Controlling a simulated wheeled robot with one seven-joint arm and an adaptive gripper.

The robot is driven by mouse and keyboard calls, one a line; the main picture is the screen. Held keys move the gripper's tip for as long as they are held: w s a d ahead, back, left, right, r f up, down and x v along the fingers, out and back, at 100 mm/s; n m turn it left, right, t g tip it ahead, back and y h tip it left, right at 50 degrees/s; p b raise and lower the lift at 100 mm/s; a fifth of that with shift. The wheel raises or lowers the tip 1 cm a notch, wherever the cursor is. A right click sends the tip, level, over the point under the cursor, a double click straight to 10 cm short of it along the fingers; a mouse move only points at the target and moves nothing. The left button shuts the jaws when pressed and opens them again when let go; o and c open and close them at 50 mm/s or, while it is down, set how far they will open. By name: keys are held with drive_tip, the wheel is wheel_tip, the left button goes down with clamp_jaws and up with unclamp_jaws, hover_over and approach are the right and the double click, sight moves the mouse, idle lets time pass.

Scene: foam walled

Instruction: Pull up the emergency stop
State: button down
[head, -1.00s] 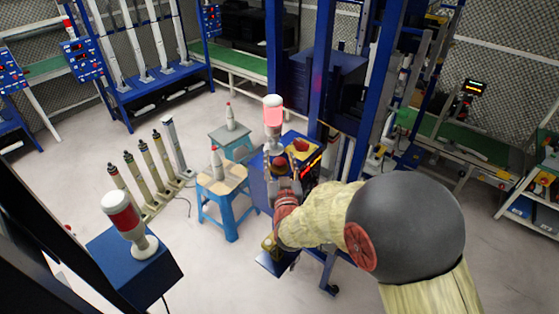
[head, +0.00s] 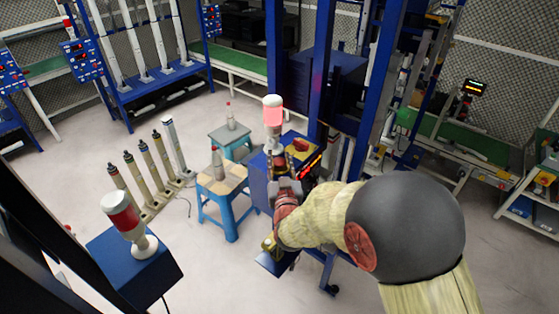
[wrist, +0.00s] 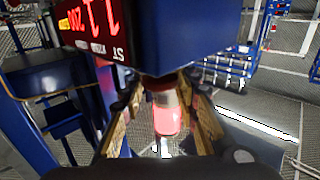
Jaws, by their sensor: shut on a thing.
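The emergency stop (head: 301,144) appears as a red knob on a yellow top on the blue cabinet, just beyond my fingers in the head view. My gripper (head: 288,158) is at the near edge of this cabinet, its fingers drawn together. In the wrist view, my gripper (wrist: 160,87) has a finger on each side of a small dark-red patch below the blue cabinet's corner. It is shut on what appears to be the emergency stop, mostly hidden at the fingertips.
A red and white signal lamp (head: 273,112) stands close behind my gripper; it also shows between the fingers in the wrist view (wrist: 166,120). The cabinet's red display (wrist: 90,20) is close by.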

drive_tip(key=shift+r, duration=0.1)
drive_tip(key=shift+r+b, duration=0.4)
drive_tip(key=shift+r, duration=0.25)
drive_tip(key=c, duration=1.4)
unclamp_jaws()
drive_tip(key=shift+o, duration=0.4)
drive_tip(key=s+d, duration=0.1)
drive_tip(key=s, duration=1.1)
drive_tip(key=shift+d, duration=0.2)
